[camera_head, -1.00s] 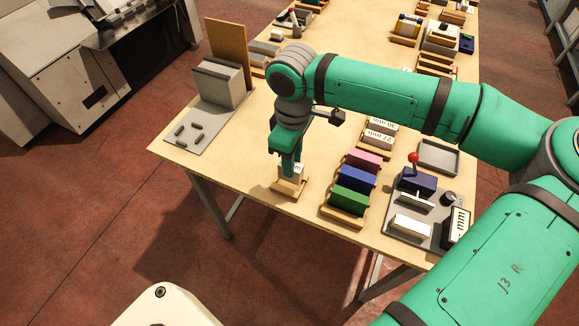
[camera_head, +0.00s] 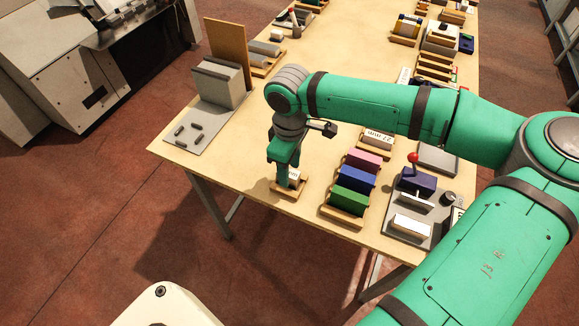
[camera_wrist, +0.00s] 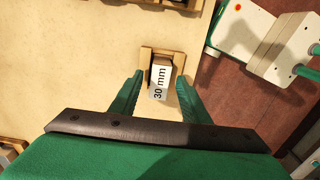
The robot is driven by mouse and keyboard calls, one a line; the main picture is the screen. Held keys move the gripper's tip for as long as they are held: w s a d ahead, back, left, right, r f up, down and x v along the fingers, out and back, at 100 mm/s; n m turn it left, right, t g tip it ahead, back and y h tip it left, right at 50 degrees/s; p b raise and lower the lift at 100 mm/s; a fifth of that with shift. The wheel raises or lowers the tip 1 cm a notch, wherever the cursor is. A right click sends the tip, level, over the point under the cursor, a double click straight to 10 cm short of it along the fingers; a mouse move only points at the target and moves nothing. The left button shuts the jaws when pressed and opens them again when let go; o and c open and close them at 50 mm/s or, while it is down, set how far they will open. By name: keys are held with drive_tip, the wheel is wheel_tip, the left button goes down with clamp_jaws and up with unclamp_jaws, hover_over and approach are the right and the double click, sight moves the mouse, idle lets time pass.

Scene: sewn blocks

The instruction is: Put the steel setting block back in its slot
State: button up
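A pale block labelled "30 mm" (camera_wrist: 160,80) stands in a small wooden holder (camera_wrist: 146,57) in the wrist view. In the head view, the block (camera_head: 293,176) shows partly behind my gripper, and the holder (camera_head: 288,191) sits near the table's front edge. My gripper (camera_wrist: 160,76) points down over the holder. Its green fingers are apart on either side of the block, with a gap visible at each side. The lower part of the block is hidden inside the holder. I cannot tell its slot for certain from these views.
A wooden rack with pink, blue and green blocks (camera_head: 354,182) stands right of the holder. Behind it is a block labelled "27 mm" (camera_head: 378,137). A grey fixture with a red-knobbed lever (camera_head: 413,158) is further right. The table left of the holder (camera_head: 235,165) is clear.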

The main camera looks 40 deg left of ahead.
wheel_tip(320, 180, up, 12)
idle(0.8)
drive_tip(key=shift+s, duration=0.1)
idle(0.4)
